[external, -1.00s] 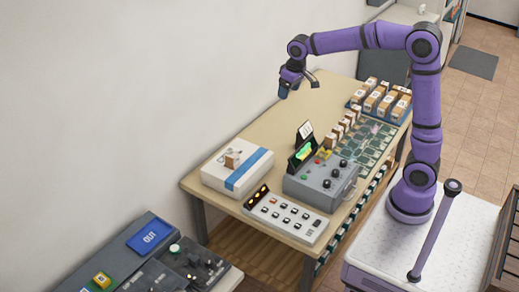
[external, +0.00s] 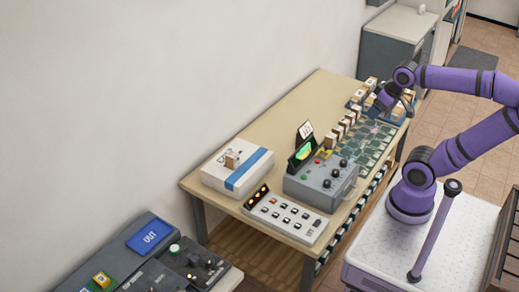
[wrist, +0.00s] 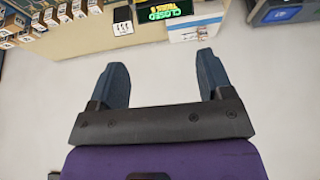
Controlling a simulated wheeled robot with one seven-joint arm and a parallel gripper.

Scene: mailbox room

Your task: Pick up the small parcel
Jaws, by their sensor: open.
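Several small brown parcels with white labels stand in a row (external: 345,124) along the middle of the table, and others sit in a blue tray (external: 356,106) at the far end. One small brown parcel (external: 232,160) sits on the white box. I cannot tell which one the task means. My gripper (external: 380,108) is over the far end of the table, close to the tray parcels, partly covering them. In the wrist view my gripper (wrist: 160,62) is open, with nothing between its fingers; parcels (wrist: 65,12) show at the upper left.
A white box with a blue band (external: 250,178), a white button panel (external: 285,218) and a grey control box (external: 318,190) with a lit sign (external: 302,153) occupy the table's near end. The bare tabletop (external: 285,115) on the left is clear. A blue OUT tray (external: 150,235) is nearby.

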